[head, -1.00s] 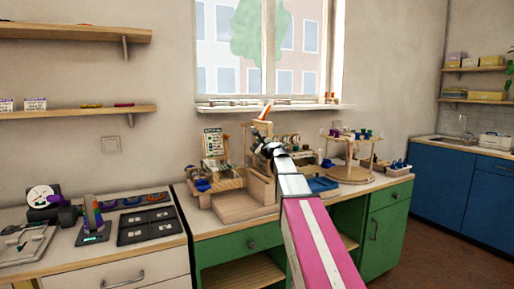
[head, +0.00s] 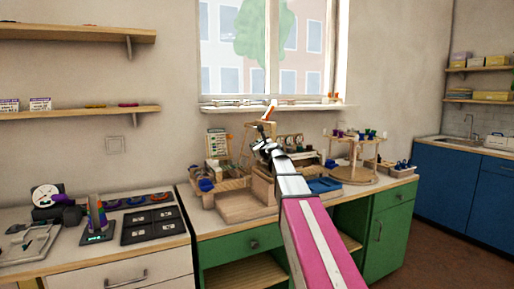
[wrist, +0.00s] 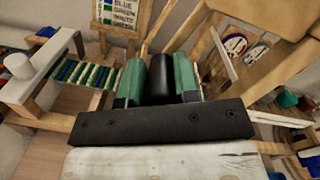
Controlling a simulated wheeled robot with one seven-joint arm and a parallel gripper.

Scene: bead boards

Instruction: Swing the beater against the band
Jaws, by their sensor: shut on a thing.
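My gripper (wrist: 160,80) is shut on a dark, rounded handle (wrist: 161,75), which shows between its two green finger pads. I take this handle to be the beater's; its far end is hidden or cannot be made out. In the head view my gripper (head: 262,140) is small and dark, above the middle of the green-fronted bench. It is in front of a light wooden frame (head: 247,128). An orange and white piece (head: 270,110) shows just above it. I cannot pick out the band or tell whether the beater touches anything.
A card with colour words (wrist: 121,14) stands beyond my gripper in the wrist view. A rack of green, blue and white beads (wrist: 85,73) lies left. Round dials (wrist: 236,44) are at right. A wooden tray (head: 240,207) and a round tiered stand (head: 351,175) share the bench.

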